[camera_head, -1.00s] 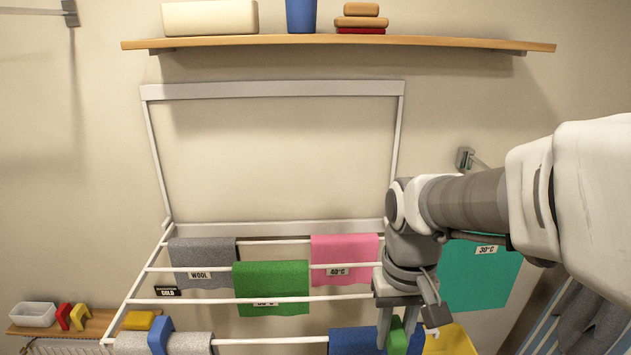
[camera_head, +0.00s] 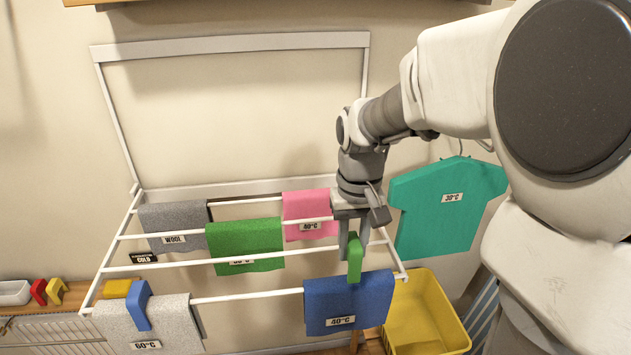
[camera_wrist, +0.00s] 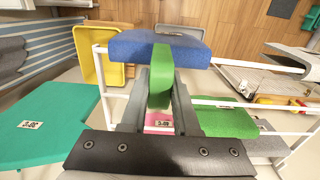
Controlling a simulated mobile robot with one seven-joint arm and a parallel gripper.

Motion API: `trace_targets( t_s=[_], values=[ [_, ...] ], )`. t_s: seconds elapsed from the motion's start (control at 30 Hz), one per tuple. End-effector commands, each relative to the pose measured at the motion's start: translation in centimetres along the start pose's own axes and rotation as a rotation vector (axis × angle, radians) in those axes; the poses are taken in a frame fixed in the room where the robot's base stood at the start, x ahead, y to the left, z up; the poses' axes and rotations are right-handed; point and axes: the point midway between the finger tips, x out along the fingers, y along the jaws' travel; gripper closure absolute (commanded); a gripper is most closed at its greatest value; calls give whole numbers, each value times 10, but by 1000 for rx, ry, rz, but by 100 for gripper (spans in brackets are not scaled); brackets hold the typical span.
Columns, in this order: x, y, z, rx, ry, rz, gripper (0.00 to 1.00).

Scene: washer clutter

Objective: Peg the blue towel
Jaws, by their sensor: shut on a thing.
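The blue towel (camera_head: 340,303), labelled 40°C, hangs over the front rail of the white drying rack. In the wrist view the blue towel (camera_wrist: 135,46) lies just beyond my fingertips. My gripper (camera_head: 353,245) is shut on a green peg (camera_head: 355,262), held upright above the towel's top edge. The lower end of the peg overlaps that edge in the head view. In the wrist view the green peg (camera_wrist: 161,72) reaches over the towel. I cannot tell whether it touches or straddles the towel and rail.
A blue peg (camera_head: 139,303) sits on the grey 60°C towel (camera_head: 165,325) at left. Grey, green (camera_head: 245,240) and pink (camera_head: 305,205) towels hang behind. A teal shirt (camera_head: 435,220) hangs right, above a yellow bin (camera_head: 425,310). Red and yellow pegs (camera_head: 47,291) lie at far left.

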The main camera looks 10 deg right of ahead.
Motion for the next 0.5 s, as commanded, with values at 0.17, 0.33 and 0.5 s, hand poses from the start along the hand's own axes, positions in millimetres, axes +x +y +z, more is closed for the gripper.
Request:
trace_targets(
  t_s=[0.17,0.33,0.5],
  values=[
    [20,0,1,0,-2,0,100],
    [34,0,1,0,-2,0,100],
    [48,0,2,0,-2,0,100]
  ],
)
